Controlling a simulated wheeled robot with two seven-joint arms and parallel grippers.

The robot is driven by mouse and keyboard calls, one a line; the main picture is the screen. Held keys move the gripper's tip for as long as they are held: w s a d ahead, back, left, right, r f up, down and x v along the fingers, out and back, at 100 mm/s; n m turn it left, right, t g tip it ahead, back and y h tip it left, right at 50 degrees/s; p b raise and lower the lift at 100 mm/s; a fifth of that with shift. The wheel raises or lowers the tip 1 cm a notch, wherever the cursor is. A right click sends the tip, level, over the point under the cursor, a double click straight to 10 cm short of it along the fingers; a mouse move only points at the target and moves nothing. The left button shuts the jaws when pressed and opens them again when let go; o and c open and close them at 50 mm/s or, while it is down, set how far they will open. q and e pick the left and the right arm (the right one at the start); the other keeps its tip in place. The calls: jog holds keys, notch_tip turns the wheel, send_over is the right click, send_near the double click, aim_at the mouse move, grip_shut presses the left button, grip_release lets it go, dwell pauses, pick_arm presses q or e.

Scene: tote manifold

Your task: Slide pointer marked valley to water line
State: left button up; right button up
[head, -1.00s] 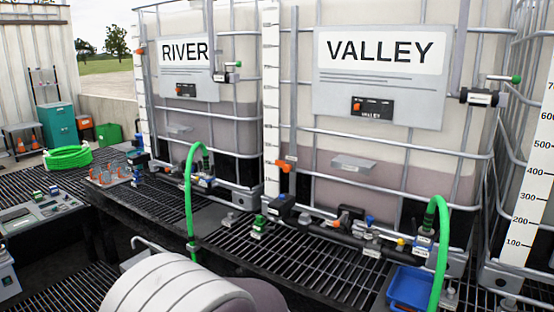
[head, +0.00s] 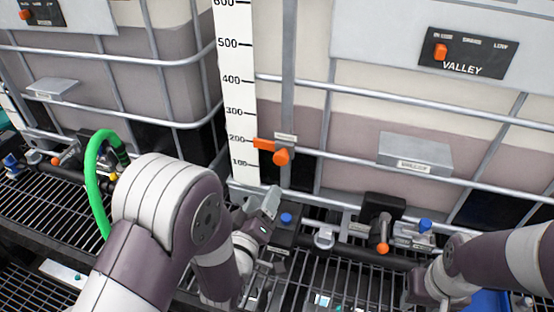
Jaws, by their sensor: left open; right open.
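The orange pointer (head: 265,147) sits on a vertical rail beside the white scale (head: 237,90), with its tip near the 200 mark. The VALLEY tank (head: 375,115) stands behind the rail.
Horizontal cage bars (head: 420,173) cross the tank front. A grey box (head: 415,150) juts out right of the pointer. A valve with an orange-tipped handle (head: 382,235) and black pipes lie below. A green hose (head: 92,180) loops at left. Grating (head: 325,285) covers the bench.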

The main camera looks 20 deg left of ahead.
pick_arm(q)
jog(key=w+p, duration=0.1)
jog(key=w, duration=0.6)
jog(key=w+p, duration=0.1)
jog(key=w, duration=0.3)
jog(key=shift+w+d+r+p, duration=0.1)
jog(key=shift+d+r+p, duration=0.15)
jog(key=shift+p, duration=0.1)
jog(key=shift+w, duration=0.35)
jog(key=shift+w+f, duration=0.1)
jog(key=shift+w, duration=0.05)
grip_shut()
notch_tip(320, 180, up, 8)
jog(key=p, duration=0.4)
send_over(280, 161)
jog(key=shift+s, duration=0.4)
